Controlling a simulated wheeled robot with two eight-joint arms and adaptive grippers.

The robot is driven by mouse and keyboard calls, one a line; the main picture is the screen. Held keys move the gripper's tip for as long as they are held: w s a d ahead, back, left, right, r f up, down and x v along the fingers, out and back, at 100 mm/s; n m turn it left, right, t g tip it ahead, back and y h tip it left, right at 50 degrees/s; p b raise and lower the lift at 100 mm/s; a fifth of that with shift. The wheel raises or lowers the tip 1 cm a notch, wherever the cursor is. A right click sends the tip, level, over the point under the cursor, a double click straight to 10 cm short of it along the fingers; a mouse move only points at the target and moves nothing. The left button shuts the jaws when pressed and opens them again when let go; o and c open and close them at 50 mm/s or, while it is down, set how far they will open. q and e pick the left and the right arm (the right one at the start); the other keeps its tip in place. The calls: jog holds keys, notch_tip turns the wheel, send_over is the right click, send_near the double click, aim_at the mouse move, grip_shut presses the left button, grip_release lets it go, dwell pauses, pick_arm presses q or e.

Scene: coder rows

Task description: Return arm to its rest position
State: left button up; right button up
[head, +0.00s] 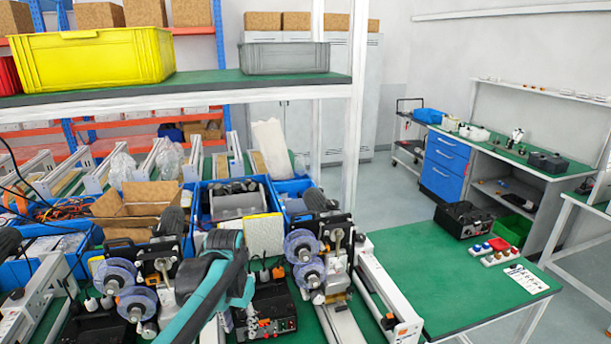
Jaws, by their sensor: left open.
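My left arm, teal and dark grey, comes up from the bottom edge in the head view. My left gripper (222,242) is at its upper end, dark and small against the machines behind, and it is open. I see nothing held in it. It is in front of the cluttered green bench, between two coder units with clear spools, the left one (135,285) and the right one (305,260). Its fingertips are hard to make out against the dark parts. My right gripper is not in view.
A black box with knobs (268,318) lies close beside the arm. Blue bins (237,190) and an open cardboard box (135,205) stand behind. A shelf with a yellow crate (95,60) and a grey crate (285,58) spans above. The green table (430,270) at right has free room.

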pick_arm(q)
jog(key=s+a+n+t, duration=0.2)
jog(key=s+t, duration=0.3)
jog(key=s, duration=0.9)
jog(key=shift+n+t, duration=0.4)
jog(key=shift+t, duration=0.5)
jog(key=f+b, duration=0.1)
jog(key=s+f+b, duration=0.1)
jog(key=f, duration=0.1)
jog(key=s+f+b, duration=0.1)
jog(key=f+b, duration=0.1)
jog(key=shift+a+f, duration=0.15)
jog(key=shift+f, duration=0.1)
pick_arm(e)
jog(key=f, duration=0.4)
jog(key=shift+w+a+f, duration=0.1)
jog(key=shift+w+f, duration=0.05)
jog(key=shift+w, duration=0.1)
